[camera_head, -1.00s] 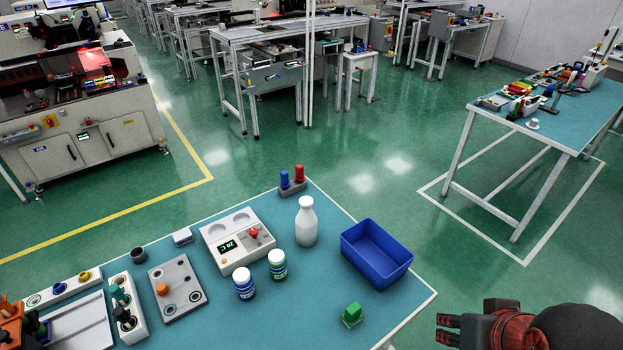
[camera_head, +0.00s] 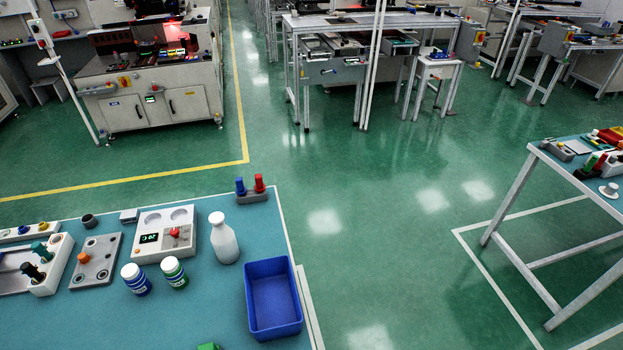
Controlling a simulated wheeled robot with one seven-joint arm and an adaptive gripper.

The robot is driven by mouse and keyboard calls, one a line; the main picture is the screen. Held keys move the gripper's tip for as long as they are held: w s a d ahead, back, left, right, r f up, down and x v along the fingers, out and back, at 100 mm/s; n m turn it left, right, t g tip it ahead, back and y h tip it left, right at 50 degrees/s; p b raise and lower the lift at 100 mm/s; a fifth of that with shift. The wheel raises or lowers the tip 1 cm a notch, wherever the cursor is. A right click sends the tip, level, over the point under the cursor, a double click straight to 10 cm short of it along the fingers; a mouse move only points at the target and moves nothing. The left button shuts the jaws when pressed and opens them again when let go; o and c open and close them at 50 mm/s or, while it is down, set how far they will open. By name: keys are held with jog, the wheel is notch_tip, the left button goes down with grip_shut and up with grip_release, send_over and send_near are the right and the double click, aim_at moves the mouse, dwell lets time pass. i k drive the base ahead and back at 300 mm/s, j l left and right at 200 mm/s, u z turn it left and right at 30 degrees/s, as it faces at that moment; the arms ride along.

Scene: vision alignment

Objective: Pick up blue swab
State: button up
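A small upright blue piece (camera_head: 240,186) stands beside a red one in a dark grey holder (camera_head: 252,197) at the far right corner of the near blue-topped table (camera_head: 190,313). It is the likeliest match for the blue swab, but it is too small for me to be sure. Nothing touches it from above. My gripper is outside the picture, so whether it is open or shut is hidden.
A blue bin (camera_head: 273,297) sits at the table's right edge. A white bottle (camera_head: 223,240), two capped jars (camera_head: 154,277) and a white device (camera_head: 166,233) stand near the holder. Green floor is open beyond the table. Another table (camera_head: 575,170) stands right.

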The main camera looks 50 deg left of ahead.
aim_at(240, 189)
jog(key=i+l+u, duration=0.2)
jog(key=i, duration=0.25)
jog(key=i+l+u, duration=0.15)
jog(key=i, duration=0.25)
jog(key=i+j+u, duration=0.25)
jog(key=u, duration=0.25)
jog(key=i+j+u, duration=0.1)
jog(key=i+u, duration=0.7)
jog(key=u, duration=0.2)
jog(key=i+l+u, duration=0.15)
jog(key=i+u, duration=0.3)
jog(key=i+j+u, duration=0.2)
jog(key=i+u, duration=0.2)
jog(key=i+j+u, duration=0.15)
jog(key=i+u, duration=0.15)
jog(key=u, duration=0.15)
jog(key=i+u, duration=0.4)
jog(key=k+l, duration=0.05)
